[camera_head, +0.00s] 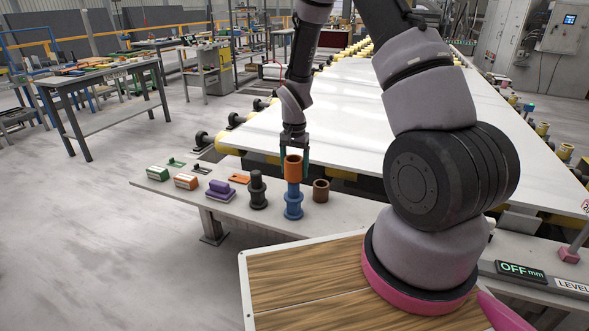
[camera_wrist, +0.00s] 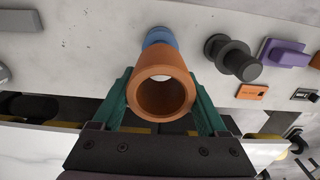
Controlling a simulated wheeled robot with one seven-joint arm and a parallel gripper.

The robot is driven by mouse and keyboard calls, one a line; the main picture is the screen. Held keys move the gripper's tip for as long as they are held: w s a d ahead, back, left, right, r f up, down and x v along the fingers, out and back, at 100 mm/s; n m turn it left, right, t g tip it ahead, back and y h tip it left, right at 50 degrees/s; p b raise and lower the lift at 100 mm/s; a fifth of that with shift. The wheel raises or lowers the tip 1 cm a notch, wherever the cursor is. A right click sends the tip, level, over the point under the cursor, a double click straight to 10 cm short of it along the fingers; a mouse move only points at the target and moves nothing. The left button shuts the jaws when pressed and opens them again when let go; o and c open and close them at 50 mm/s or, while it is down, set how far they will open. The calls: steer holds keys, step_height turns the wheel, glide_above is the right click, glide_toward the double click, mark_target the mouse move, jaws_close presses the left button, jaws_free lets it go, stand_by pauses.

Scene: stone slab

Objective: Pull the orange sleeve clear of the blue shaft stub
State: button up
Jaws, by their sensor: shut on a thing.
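The orange sleeve (camera_head: 293,168) stands upright directly above the blue shaft stub (camera_head: 293,203) on the grey bench. No gap shows between them in the head view. My gripper (camera_head: 294,174) reaches down from above, with its green fingers on either side of the sleeve. In the wrist view my gripper (camera_wrist: 160,78) is shut on the orange sleeve (camera_wrist: 146,92), whose open end faces the camera. A light patch shows inside the bore. Part of the blue stub (camera_wrist: 159,36) shows beyond the sleeve; the rest is hidden. I cannot tell whether its tip is inside the sleeve.
A black stub (camera_head: 258,190) stands just left of the blue one, and a brown ring (camera_head: 321,190) just right. Purple (camera_head: 219,191), orange-white (camera_head: 186,181) and green-white (camera_head: 158,173) blocks lie farther left. The large white slab (camera_head: 340,125) is behind. The space above the bench's left part is clear.

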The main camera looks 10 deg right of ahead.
step_height(320, 180, up, 6)
stand_by(0.7)
steer(key=shift+d, duration=0.1)
